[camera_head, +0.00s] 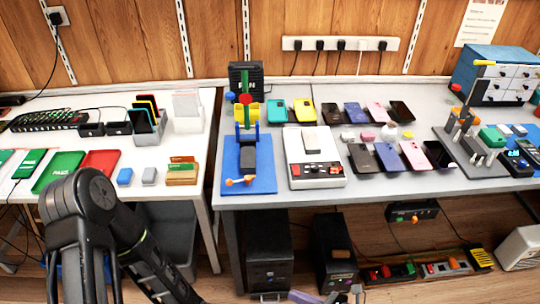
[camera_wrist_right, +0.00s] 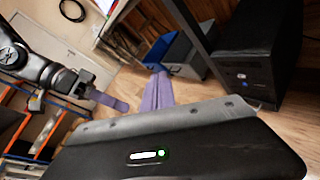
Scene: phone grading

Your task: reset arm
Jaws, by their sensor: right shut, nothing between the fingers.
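My right gripper (camera_head: 332,297) shows in part at the bottom edge of the head view, low in front of the benches. In the right wrist view its purple fingers (camera_wrist_right: 158,93) are together with nothing between them. My left gripper (camera_wrist_right: 108,100) shows at the left of the right wrist view as a purple finger on a dark arm, apart from the right one. I cannot tell whether its jaws are open. My black left arm rises at the lower left of the head view, in front of the left bench.
The right bench (camera_head: 300,200) holds a blue stand (camera_head: 249,165), a grey-white device (camera_head: 315,172) and several phones. The left bench (camera_head: 100,180) holds trays and small blocks. Dark computer cases (camera_head: 268,250) stand below. A grey bin (camera_head: 172,242) is under the left bench.

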